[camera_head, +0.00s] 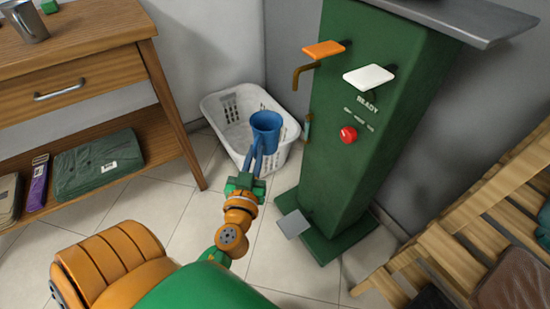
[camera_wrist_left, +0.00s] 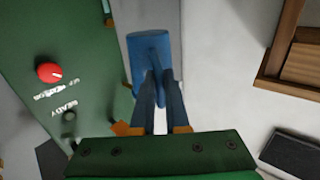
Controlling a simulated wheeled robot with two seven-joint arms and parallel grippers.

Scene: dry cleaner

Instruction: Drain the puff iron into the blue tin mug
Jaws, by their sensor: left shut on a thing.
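The blue tin mug (camera_head: 266,124) is gripped by my left gripper (camera_head: 257,155), whose fingers reach up to its lower part; it looks roughly upright. In the left wrist view the mug (camera_wrist_left: 150,50) sits at the tips of the shut fingers (camera_wrist_left: 158,80). The green puff iron (camera_head: 365,110) stands to the right. It has an orange lever (camera_head: 324,49), a brass spout (camera_head: 303,73) bending down, a white lever (camera_head: 369,77) and a red knob (camera_head: 348,134). The mug is below and left of the spout in the picture, apart from it. My right gripper is out of view.
A white laundry basket (camera_head: 218,108) stands behind the mug by the wall. A wooden table (camera_head: 85,50) with a metal cup (camera_head: 26,22) on it is at left, folded cloth (camera_head: 97,165) on its shelf. A slatted wooden rack (camera_head: 470,210) is at right.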

